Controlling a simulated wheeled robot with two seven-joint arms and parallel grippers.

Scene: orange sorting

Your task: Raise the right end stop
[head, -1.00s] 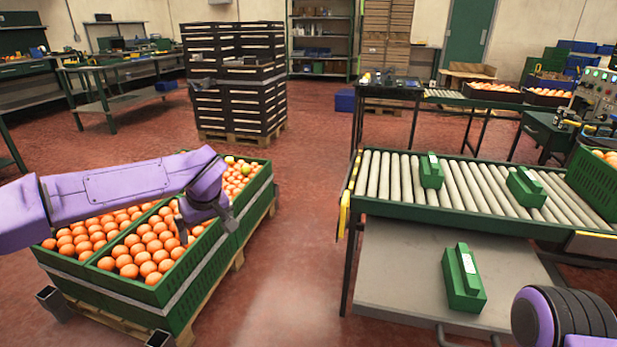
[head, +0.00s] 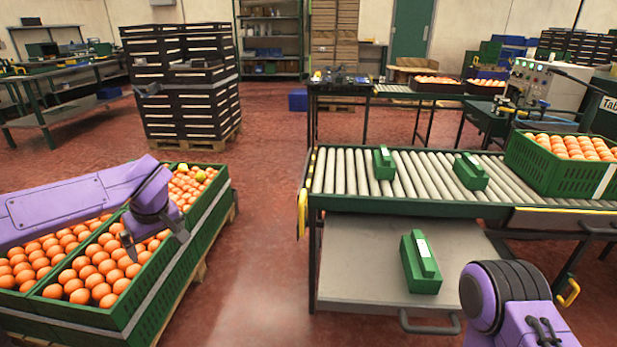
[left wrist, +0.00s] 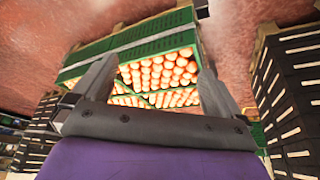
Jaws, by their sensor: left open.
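Two green block-shaped pieces sit on the roller conveyor (head: 335,170): a left one (head: 383,163) and a right one (head: 470,172). A third green block (head: 420,264) with a pale label lies on the grey shelf below. I cannot tell for sure which block is the right end stop. My left gripper (head: 155,240) is open and empty above the orange-filled crates at the left, well away from the conveyor. Its spread fingers (left wrist: 158,75) also show in the left wrist view, with oranges beyond them. Of my right arm only a purple link shows; its gripper is out of view.
A green crate of oranges (head: 525,171) stands on the conveyor's right end. Large green bins of oranges (head: 141,306) stand on a pallet at the left. Dark stacked crates (head: 185,100) stand behind. Red floor is clear between bins and conveyor.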

